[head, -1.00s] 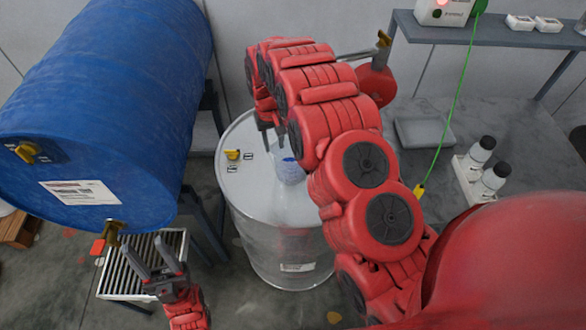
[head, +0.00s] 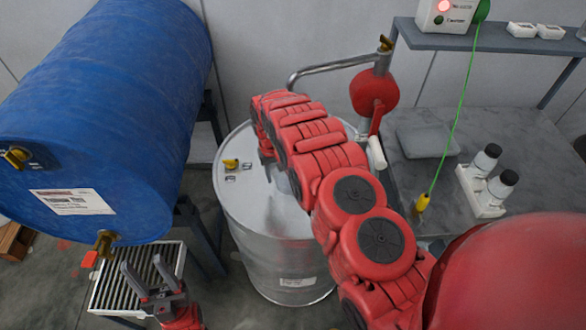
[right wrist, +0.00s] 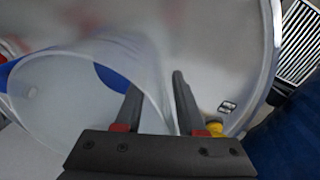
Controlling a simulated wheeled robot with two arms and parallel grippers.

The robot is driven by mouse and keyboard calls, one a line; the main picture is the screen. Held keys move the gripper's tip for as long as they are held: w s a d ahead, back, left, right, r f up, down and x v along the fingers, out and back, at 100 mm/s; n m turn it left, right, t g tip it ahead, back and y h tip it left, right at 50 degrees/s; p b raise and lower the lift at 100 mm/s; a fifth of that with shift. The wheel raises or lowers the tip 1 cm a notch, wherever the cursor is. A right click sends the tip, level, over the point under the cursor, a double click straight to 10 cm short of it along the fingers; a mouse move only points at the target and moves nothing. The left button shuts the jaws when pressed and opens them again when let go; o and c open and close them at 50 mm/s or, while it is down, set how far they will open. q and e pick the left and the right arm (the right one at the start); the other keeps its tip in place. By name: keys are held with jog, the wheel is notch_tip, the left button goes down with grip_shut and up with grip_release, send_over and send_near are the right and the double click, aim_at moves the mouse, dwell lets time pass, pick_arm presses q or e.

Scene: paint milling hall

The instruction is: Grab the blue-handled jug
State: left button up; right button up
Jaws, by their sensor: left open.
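The translucent jug stands on the steel drum lid. In the head view only a sliver of the jug (head: 284,184) shows, the rest hidden by my right arm. In the right wrist view the jug (right wrist: 60,100) is large, its mouth facing the camera, with blue handle parts (right wrist: 110,77) partly seen through its wall. My right gripper (right wrist: 157,80) has its fingers apart at the jug's side, with the jug's wall edge between them; I cannot tell whether they touch it. My left gripper (head: 141,264) is open and empty, low at the left.
The steel drum (head: 265,235) has a yellow fitting (head: 230,164) on its lid. A large blue barrel (head: 100,110) lies at the left above a grating (head: 120,275). A grey bench (head: 430,180) with white-based bottles (head: 480,195) is at the right. A red hand pump (head: 370,90) stands behind my arm.

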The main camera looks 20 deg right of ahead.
jog(key=shift+f, duration=0.3)
grip_shut()
dwell(1.2)
